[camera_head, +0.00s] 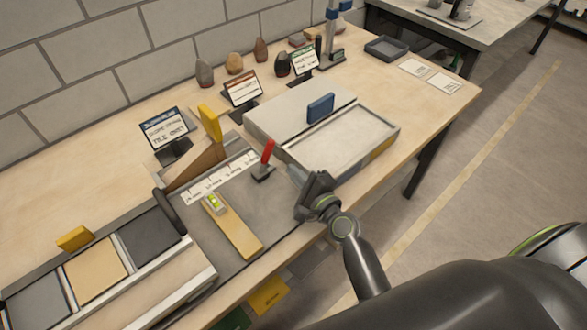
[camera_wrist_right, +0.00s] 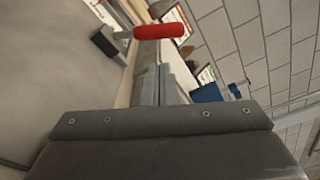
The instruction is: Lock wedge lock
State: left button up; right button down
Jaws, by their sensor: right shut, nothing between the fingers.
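A red-handled lever lock (camera_head: 267,151) stands upright on a small dark base on the grey board, near the sand tray. Its red handle (camera_wrist_right: 160,31) lies across the top of the right wrist view, beyond the fingertips. A brown wedge (camera_head: 196,166) with an upright yellow handle (camera_head: 210,124) is at the board's back left edge. My right gripper (camera_head: 296,174) is shut and empty, just right of the lever in the head view and apart from it. Its fingers (camera_wrist_right: 157,85) also show closed in the wrist view. My left gripper is out of view.
A yellow bar with a level (camera_head: 235,225) lies on the board. A rack of coloured tiles (camera_head: 96,268) is at the left. Signs and stones line the back.

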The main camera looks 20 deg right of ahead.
aim_at(266, 157)
jog(key=x, duration=0.7)
jog(key=shift+w+a, duration=0.1)
jog(key=shift+w, duration=0.35)
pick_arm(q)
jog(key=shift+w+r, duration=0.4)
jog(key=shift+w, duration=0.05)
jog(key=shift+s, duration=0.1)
